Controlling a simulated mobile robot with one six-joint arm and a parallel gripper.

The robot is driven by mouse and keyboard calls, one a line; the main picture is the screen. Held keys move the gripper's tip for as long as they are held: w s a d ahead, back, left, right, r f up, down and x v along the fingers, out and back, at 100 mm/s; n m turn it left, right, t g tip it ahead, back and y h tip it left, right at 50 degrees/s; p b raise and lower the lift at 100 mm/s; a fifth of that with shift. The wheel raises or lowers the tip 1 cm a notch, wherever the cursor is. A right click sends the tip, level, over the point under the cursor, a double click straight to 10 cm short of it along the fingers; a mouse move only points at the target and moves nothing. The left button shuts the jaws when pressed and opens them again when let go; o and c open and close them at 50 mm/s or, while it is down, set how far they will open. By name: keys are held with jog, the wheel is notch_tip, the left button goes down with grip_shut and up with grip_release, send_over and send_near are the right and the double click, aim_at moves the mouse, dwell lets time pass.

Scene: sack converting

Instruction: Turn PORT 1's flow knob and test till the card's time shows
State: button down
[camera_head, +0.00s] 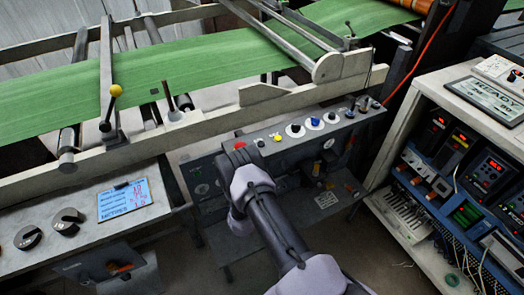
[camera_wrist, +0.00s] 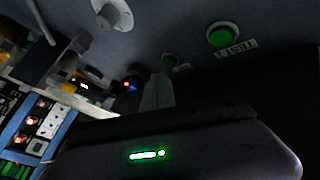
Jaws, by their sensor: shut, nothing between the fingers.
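My gripper (camera_head: 236,158) is in front of the grey control panel (camera_head: 345,119), at its left part, and is shut and empty. Its fingertips are largely hidden by my wrist, so I cannot tell if they touch anything. In the wrist view, a green button (camera_wrist: 222,35) has a small label ending in what looks like "TEST".
Two black knobs (camera_head: 48,230) sit on the left console. Red, yellow and blue controls line the panel's top. A green web (camera_head: 190,60) runs above behind a pale rail. An instrument rack (camera_head: 455,150) stands right. Floor shows between panel and rack.

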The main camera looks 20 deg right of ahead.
jog(key=s+p, duration=0.3)
jog(key=s, duration=0.2)
jog(key=shift+d, duration=0.1)
jog(key=shift+f, duration=0.1)
dwell(0.5)
